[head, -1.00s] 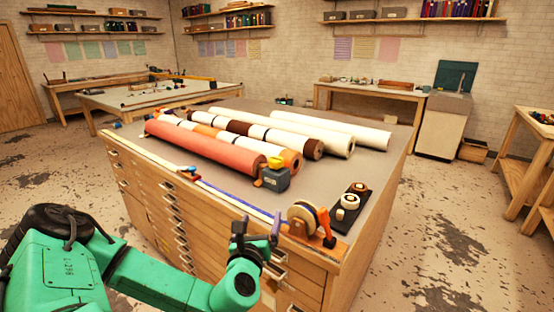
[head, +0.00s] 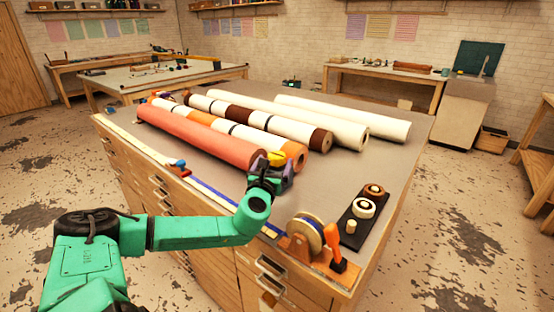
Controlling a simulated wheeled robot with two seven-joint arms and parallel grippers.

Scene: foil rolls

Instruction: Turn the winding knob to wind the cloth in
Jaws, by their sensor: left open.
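A dark grey box (head: 286,180) with a yellow knob (head: 277,157) on top stands at the near end of a red cloth roll (head: 200,136), on the table. The knob looks like the winding knob. My green left arm reaches in from the left, and its dark left gripper (head: 268,168) is open, right in front of the box and just below the knob. The gripper hides part of the box and the roll's end. I cannot tell whether the fingers touch the knob. My right gripper is not in view.
A wheel device with an orange handle (head: 334,247) stands at the table's near corner. A black board with round pieces (head: 350,230) lies to its right. Several striped and white rolls (head: 345,118) lie behind the red roll. A blue strip (head: 215,195) runs along the front edge.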

